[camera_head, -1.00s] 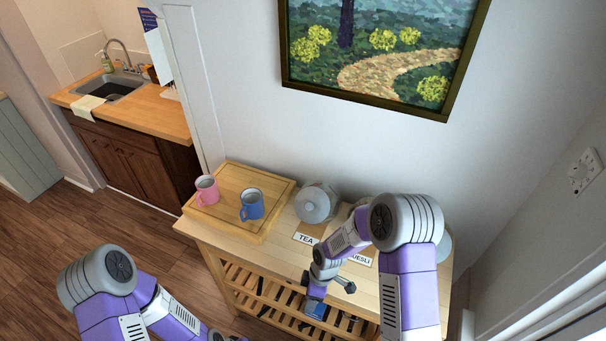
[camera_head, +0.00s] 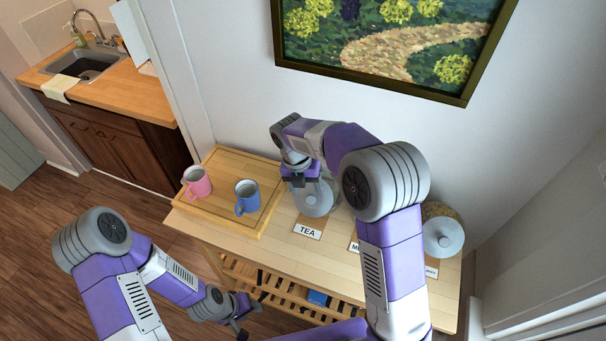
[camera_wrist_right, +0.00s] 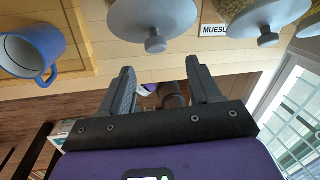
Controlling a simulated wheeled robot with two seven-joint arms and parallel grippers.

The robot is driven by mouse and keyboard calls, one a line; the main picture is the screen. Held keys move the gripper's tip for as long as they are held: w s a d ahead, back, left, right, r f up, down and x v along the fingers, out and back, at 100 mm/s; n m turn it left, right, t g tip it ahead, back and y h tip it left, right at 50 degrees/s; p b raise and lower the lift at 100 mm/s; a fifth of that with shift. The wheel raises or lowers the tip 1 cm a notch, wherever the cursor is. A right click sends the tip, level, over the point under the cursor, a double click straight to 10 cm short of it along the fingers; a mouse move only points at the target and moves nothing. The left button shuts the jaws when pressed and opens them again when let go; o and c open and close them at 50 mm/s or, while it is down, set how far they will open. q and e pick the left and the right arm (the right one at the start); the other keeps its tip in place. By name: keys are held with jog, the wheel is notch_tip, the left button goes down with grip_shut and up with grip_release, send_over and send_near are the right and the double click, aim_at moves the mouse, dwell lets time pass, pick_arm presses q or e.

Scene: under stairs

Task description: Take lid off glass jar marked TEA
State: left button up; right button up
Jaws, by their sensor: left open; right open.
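The glass jar marked TEA (camera_head: 318,207) stands on the wooden table behind its TEA label (camera_head: 308,231). Its pale grey round lid (camera_head: 313,198) is on it. The lid with its knob also shows at the top of the right wrist view (camera_wrist_right: 150,18). My right gripper (camera_head: 303,180) is over the jar's back left side in the head view and partly covers it. In the right wrist view its two fingers (camera_wrist_right: 163,85) are spread with nothing between them, and the lid's knob lies beyond the fingertips. My left gripper (camera_head: 240,318) is low in front of the table, open and empty.
A blue mug (camera_head: 247,197) and a pink mug (camera_head: 197,183) stand on a wooden board (camera_head: 222,222) left of the jar. The muesli jar is hidden behind my right arm in the head view. Another lidded jar (camera_head: 443,237) stands at the right. The wall is close behind.

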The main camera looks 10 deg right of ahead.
aim_at(310, 199)
jog(key=f, duration=0.3)
jog(key=w+f, duration=0.1)
jog(key=shift+d+f, duration=0.25)
jog(key=shift+d, duration=0.15)
jog(key=shift+s+f, duration=0.25)
jog(key=shift+s, duration=0.1)
jog(key=shift+w, duration=0.1)
jog(key=shift+w+f, duration=0.1)
grip_shut()
